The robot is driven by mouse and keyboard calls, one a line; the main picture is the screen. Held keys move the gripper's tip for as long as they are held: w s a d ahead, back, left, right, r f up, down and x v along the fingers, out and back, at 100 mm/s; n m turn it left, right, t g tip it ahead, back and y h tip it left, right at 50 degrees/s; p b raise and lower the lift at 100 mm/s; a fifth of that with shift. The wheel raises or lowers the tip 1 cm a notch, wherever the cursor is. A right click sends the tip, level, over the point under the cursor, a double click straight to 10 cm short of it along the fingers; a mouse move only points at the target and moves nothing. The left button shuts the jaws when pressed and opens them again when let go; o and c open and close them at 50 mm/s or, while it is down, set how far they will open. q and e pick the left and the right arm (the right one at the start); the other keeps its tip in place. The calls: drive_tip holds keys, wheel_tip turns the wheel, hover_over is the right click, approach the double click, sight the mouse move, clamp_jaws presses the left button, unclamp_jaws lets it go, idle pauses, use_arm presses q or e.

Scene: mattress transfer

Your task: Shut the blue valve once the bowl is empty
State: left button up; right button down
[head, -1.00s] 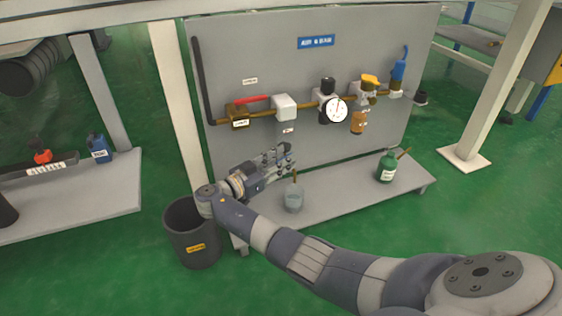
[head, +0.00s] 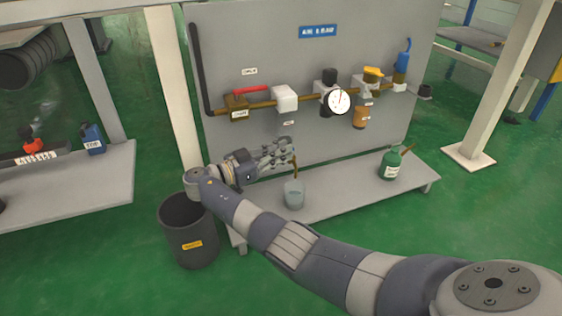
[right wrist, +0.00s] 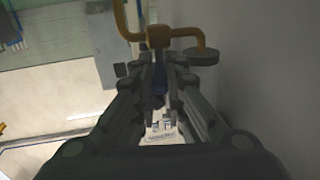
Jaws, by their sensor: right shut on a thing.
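My right gripper (head: 278,156) reaches in from the left side of the panel, low over the shelf. In the right wrist view my right gripper (right wrist: 160,85) is shut on a dark blue handle, the blue valve (right wrist: 158,88), mostly hidden between the fingers. A brown pipe fitting (right wrist: 158,36) with a bent pipe and a grey disc lies just beyond. A white filter unit (head: 285,99) hangs on the pipe above; I cannot tell whether any bowl is empty.
The grey panel (head: 240,60) carries a red lever valve (head: 245,100), a gauge (head: 339,101), an amber bowl (head: 361,117) and another blue handle (head: 403,58). A dark bin (head: 190,235) stands at the shelf's left end.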

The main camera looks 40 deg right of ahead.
drive_tip(key=shift+w+m+g, duration=0.2)
drive_tip(key=shift+m+g, duration=0.3)
drive_tip(key=shift+g, duration=0.3)
drive_tip(key=c, duration=1.6)
unclamp_jaws()
drive_tip(key=shift+c, duration=0.2)
drive_tip(key=shift+s+d+n+t, duration=0.1)
drive_tip(key=shift+n+t, duration=0.2)
drive_tip(key=shift+t, duration=0.2)
